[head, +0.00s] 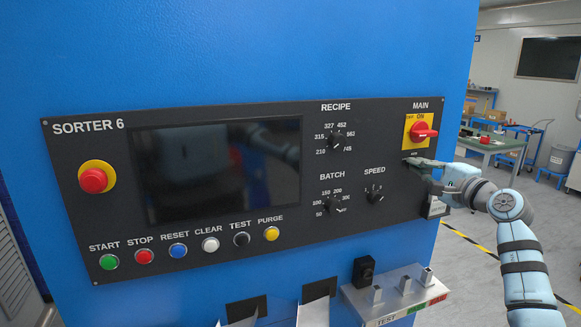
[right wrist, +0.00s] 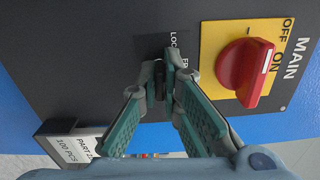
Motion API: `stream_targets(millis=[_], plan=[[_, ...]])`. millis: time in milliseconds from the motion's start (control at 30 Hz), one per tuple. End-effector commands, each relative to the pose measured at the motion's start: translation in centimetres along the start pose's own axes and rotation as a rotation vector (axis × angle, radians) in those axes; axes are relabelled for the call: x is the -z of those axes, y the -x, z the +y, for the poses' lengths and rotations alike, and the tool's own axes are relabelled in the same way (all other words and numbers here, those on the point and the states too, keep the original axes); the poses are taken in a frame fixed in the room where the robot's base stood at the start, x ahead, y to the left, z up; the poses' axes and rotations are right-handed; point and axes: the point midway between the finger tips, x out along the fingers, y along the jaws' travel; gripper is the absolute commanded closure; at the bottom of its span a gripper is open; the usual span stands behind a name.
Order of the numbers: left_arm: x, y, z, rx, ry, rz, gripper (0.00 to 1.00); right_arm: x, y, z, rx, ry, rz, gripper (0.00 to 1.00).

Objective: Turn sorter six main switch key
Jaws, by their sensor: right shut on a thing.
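The SORTER 6 panel (head: 220,120) is a dark control panel on a blue cabinet. Its main switch, a red rotary handle (head: 424,131) on a yellow plate, is at the upper right; the red handle (right wrist: 246,70) is large in the right wrist view, its white mark toward ON. My right gripper (head: 408,162) is at the panel just below that plate. In the right wrist view my right gripper (right wrist: 164,84) has its fingertips closed on a small dark key (right wrist: 160,70) beside a partly covered label. The fingers hide most of the key, so its angle is unclear. My left gripper is out of view.
Several push buttons (head: 178,250) run along the panel's bottom left. Recipe, batch and speed knobs (head: 374,193) are left of my right arm. A ledge (head: 390,298) with small upright posts sticks out below. Open floor lies to the right.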

Motion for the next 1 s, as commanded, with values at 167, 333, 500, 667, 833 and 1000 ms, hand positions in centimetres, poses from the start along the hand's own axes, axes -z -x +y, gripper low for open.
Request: stream_targets(millis=[167, 333, 500, 667, 833, 1000], plan=[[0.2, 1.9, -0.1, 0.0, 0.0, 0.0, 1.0, -0.1, 0.0, -0.4, -0.003, -0.128, 0.0, 1.0], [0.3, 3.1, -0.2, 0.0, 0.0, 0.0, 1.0, -0.1, 0.0, -0.5, -0.002, -0.251, 0.0, 1.0], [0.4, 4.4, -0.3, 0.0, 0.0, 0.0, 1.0, -0.1, 0.0, -0.5, -0.002, -0.371, 0.0, 1.0], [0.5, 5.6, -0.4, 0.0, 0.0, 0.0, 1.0, -0.1, 0.0, -0.5, -0.002, -0.484, 0.001, 1.0], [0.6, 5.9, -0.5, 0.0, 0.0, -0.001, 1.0, 0.0, 0.0, -0.2, 0.0, -0.746, 0.0, 1.0], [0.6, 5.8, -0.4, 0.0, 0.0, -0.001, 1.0, 0.0, 0.0, -0.2, 0.001, -0.818, -0.001, 1.0]])
